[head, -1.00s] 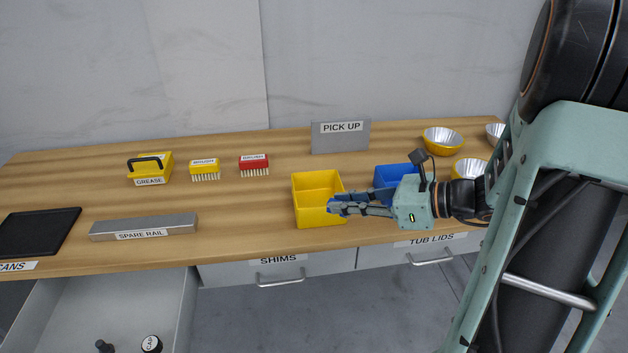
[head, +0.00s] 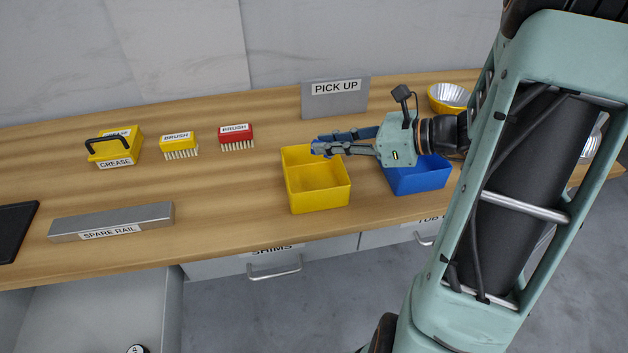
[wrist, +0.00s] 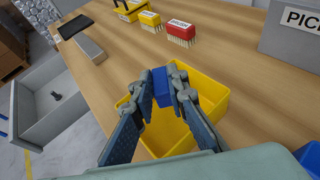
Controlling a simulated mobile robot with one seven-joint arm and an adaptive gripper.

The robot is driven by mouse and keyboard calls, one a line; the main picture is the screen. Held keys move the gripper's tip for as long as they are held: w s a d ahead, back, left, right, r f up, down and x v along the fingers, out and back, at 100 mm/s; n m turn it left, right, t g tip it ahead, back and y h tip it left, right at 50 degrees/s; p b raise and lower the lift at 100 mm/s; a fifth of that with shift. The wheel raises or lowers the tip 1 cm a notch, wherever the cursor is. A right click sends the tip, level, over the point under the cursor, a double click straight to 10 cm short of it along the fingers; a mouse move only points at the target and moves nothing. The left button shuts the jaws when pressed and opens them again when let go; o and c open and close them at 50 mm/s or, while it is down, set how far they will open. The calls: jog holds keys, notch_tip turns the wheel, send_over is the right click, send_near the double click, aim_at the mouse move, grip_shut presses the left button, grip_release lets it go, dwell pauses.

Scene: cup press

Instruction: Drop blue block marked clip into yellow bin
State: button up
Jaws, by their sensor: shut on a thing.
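The blue block (wrist: 161,88) is between the fingertips of my gripper (wrist: 162,92) in the wrist view; no marking on it can be read. My gripper (head: 318,147) is shut on the block. In the head view it reaches in from the right, at the far right part of the yellow bin (head: 318,200), and the fingers hide most of the block. The yellow bin also shows in the wrist view (wrist: 212,100), behind and below the fingers. The part of the bin that shows inside looks empty.
A blue bin (head: 420,180) stands right of the yellow bin, partly under my gripper. A PICK UP sign (head: 335,100) stands behind. Yellow (head: 179,146) and red (head: 237,137) brushes, a GREASE box (head: 115,150) and a spare rail (head: 112,222) are to the left. An open drawer (head: 100,310) is below.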

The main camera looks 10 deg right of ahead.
notch_tip(320, 180, down, 4)
jog(key=b, duration=0.3)
jog(key=shift+f, duration=0.2)
jog(key=o, duration=0.9)
jog(key=shift+c, duration=0.2)
jog(key=shift+r, duration=0.1)
jog(key=v, duration=1.2)
